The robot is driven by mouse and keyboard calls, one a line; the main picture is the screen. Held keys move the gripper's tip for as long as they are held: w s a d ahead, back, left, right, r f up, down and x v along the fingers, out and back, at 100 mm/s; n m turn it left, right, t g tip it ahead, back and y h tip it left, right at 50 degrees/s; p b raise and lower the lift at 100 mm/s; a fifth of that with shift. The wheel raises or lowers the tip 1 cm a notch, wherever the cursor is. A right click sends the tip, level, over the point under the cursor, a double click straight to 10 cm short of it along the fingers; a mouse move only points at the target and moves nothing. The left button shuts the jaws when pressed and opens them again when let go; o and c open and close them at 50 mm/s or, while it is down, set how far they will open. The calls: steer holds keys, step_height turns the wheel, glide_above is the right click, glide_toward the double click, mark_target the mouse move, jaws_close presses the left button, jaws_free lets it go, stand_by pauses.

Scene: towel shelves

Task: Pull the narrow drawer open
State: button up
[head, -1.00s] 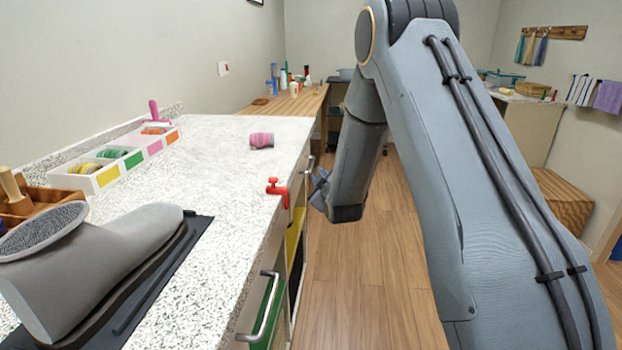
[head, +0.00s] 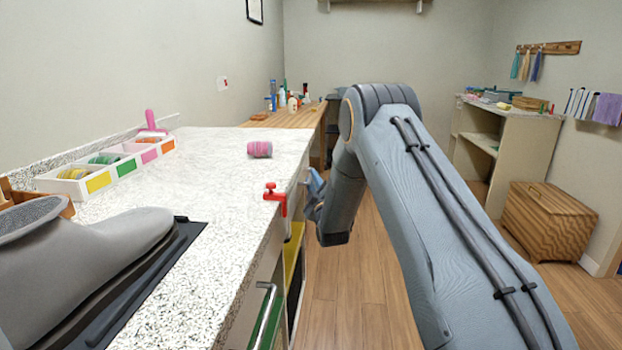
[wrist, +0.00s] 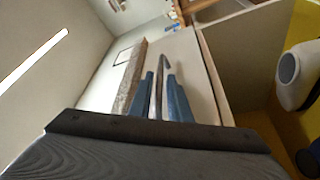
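The narrow drawer's pale front (wrist: 192,62) shows in the wrist view, under the counter edge. Its grey bar handle (wrist: 158,88) runs between the two blue fingers of my gripper (wrist: 160,98). The fingers lie close along both sides of the bar; I cannot tell whether they grip it.
The speckled counter (head: 190,245) carries a grey boot (head: 85,255), a pink roll (head: 259,149) and a divided tray (head: 100,180). A red clamp (head: 276,196) sits on its edge. A nearer green drawer has a metal handle (head: 265,315). Wooden floor (head: 350,285) is free to the right.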

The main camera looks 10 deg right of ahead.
steer(key=shift+x, duration=1.15)
jaws_close()
